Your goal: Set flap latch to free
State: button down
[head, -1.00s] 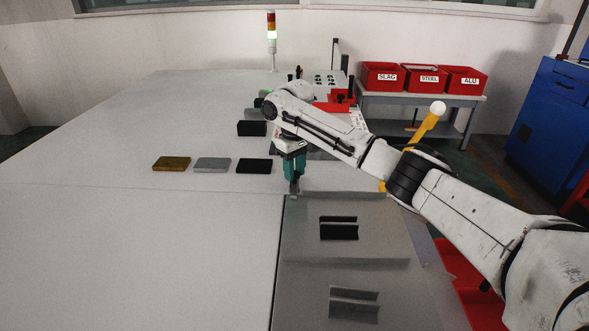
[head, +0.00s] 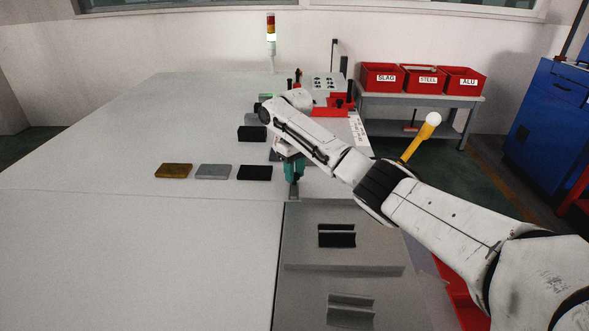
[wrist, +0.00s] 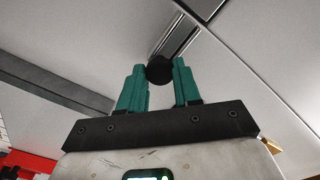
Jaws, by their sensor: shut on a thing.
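My gripper (head: 293,190) has teal fingers and points down at the far left corner of the grey sloped panel (head: 300,275) in the head view. In the wrist view my gripper (wrist: 159,75) has its fingertips on either side of a round black knob (wrist: 159,68) and is shut on it. The knob sits at the end of a metal slotted strip (wrist: 178,36), which looks like the flap latch. The fingers hide the knob in the head view, and I cannot read the latch position.
Gold (head: 173,171), grey (head: 213,171) and black (head: 255,172) blocks lie left of my gripper. A yellow lever (head: 418,140) with a white ball rises behind my arm. Red bins (head: 425,79) stand on a bench at the back.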

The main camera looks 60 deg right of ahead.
jog(key=shift+w+r, duration=0.15)
jog(key=c, duration=0.8)
grip_release()
notch_tip(320, 180, up, 10)
jog(key=shift+r+b, duration=0.25)
jog(key=shift+b, duration=0.2)
